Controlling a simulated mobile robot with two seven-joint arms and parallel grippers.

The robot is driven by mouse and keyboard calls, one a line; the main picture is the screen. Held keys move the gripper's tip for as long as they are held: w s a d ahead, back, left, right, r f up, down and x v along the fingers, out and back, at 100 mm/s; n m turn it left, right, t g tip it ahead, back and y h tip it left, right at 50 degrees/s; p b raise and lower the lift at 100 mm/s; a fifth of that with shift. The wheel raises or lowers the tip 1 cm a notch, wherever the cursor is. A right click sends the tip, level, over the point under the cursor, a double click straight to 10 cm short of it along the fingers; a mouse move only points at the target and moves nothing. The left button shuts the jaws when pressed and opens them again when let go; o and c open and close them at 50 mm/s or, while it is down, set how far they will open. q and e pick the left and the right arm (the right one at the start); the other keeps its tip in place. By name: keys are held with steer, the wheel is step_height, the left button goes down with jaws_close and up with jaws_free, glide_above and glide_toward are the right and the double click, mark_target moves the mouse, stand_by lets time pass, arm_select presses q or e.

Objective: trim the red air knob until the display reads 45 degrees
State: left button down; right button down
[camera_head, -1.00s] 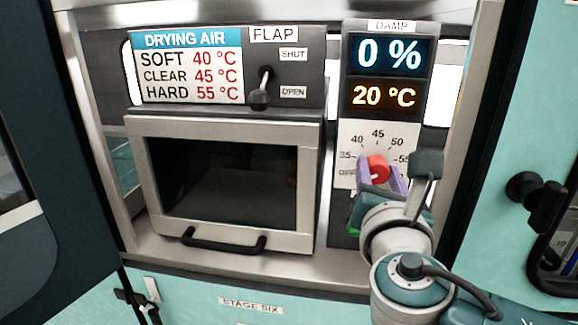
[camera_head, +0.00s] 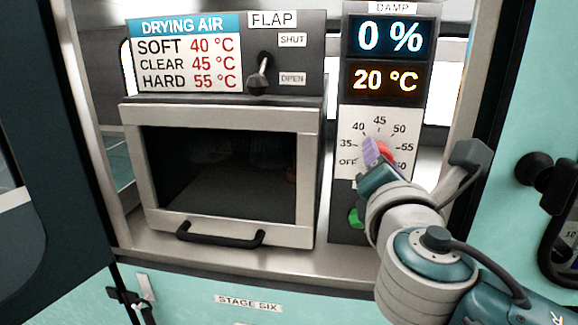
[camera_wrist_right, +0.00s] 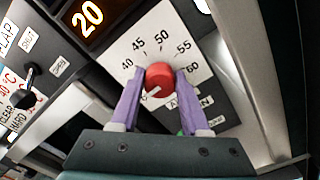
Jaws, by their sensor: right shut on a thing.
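The red air knob (camera_head: 385,150) sits on a white dial marked OFF and 35 to 60; much of it is hidden by my gripper in the head view. My right gripper (camera_wrist_right: 158,80) is shut on the knob, one purple finger on each side, as the right wrist view shows. There the red knob (camera_wrist_right: 159,75) has a white pointer directed to the lower left, near the left finger; which mark it meets is hidden. The orange display (camera_head: 384,80) reads 20 °C. My left gripper is not in view.
The blue damp display (camera_head: 389,36) reads 0 %. A card (camera_head: 187,53) lists SOFT 40, CLEAR 45, HARD 55 °C. The black flap lever (camera_head: 260,74) points down near OPEN. A green button (camera_head: 354,217) sits below the dial. The oven-like door (camera_head: 135,170) is closed.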

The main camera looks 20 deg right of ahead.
arm_select(q)
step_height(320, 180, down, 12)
steer(key=b, duration=1.1)
steer(key=shift+b, duration=0.3)
arm_select(e)
steer(key=shift+f+m, duration=0.15)
steer(key=shift+m, duration=4.4)
steer(key=shift+f+m, duration=0.15)
steer(key=shift+m, duration=4.4)
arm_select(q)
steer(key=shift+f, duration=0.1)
arm_select(e)
steer(key=shift+c, duration=1.9)
jaws_free()
